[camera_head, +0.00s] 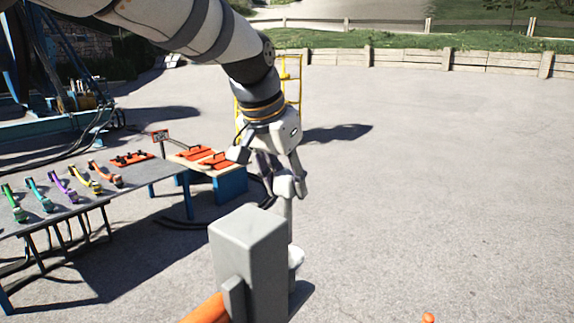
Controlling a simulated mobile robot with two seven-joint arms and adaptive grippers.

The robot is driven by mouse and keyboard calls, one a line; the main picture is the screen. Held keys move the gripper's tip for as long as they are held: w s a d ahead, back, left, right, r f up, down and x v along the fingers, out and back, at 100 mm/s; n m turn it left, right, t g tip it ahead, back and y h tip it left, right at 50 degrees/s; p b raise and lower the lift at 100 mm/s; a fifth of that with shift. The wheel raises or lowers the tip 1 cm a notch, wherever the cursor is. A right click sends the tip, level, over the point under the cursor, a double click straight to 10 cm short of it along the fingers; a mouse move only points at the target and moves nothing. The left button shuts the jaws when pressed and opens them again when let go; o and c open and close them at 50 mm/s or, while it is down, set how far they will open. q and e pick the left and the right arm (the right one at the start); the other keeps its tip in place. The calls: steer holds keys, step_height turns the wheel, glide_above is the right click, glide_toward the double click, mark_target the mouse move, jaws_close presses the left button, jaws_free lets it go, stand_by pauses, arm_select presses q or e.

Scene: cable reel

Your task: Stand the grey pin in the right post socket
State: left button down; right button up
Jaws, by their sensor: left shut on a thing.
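My left gripper (284,184) hangs down from the upper middle, fingers pointing down. It is shut on the grey pin (288,211), which hangs roughly upright below the fingers. The lower part of the pin passes behind a grey block-shaped post (262,230) in the foreground. A pale rounded piece (296,256) shows at the post's right edge; I cannot tell whether it belongs to the pin. I cannot make out a socket opening, or whether the pin touches the post. My right gripper is not in view.
An orange bar (208,310) meets the post at lower left. A table (120,188) with several coloured handles stands at left, beside a bench with orange pieces (196,154). A yellow frame (299,75) stands behind the gripper. A small orange thing (428,318) shows at the bottom. Pavement at right is clear.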

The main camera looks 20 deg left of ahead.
mark_target(285, 215)
arm_select(q)
steer(key=shift+f, duration=4.05)
steer(key=c, duration=1)
jaws_free()
steer(key=v, duration=1.2)
